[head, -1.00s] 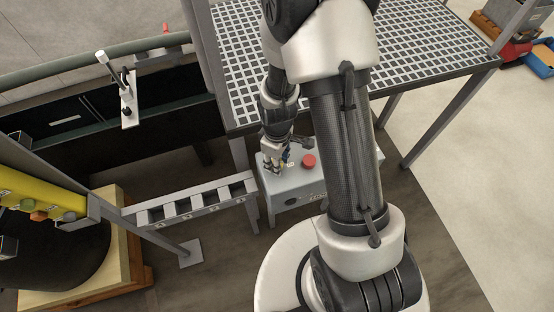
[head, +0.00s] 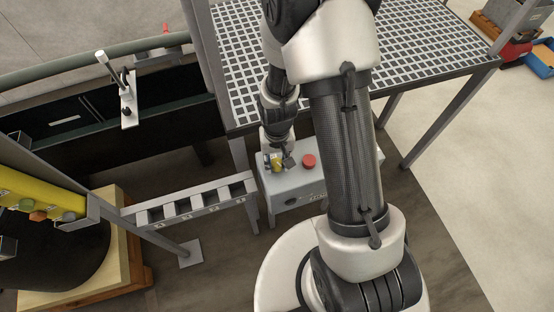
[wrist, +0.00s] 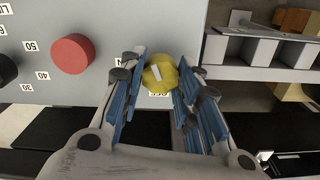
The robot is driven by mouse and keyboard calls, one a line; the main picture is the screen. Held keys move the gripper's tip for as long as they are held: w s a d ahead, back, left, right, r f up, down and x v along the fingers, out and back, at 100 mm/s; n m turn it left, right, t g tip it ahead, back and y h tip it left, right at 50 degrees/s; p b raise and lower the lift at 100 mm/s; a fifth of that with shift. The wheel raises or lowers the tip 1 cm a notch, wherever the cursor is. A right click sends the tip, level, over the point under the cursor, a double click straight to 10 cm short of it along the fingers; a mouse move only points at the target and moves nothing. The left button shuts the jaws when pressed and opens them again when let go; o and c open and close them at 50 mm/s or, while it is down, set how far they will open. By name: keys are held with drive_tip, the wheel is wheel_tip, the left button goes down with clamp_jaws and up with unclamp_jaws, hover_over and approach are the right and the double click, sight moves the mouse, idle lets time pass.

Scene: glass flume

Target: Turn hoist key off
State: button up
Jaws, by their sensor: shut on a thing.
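The hoist key is a round yellow knob (wrist: 160,73) with a white pointer bar on the face of a grey control box (wrist: 125,20). In the wrist view the bar is slightly tilted from upright. My gripper (wrist: 163,82) has its blue-padded fingers on either side of the knob and is shut on it. A label ending in N shows left of the knob, and a partly hidden label sits just below it. In the head view my gripper (head: 276,162) is at the left part of the box top, with a bit of yellow showing there.
A slotted grey rack (head: 197,203) stands left of the box. A grated platform (head: 235,60) is behind it.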

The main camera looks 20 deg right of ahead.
sight(277, 162)
drive_tip(key=shift+m, duration=2.2)
drive_tip(key=o, duration=1.1)
drive_tip(key=shift+r, duration=0.1)
wheel_tip(277, 162, up, 12)
drive_tip(key=shift+f, duration=0.1)
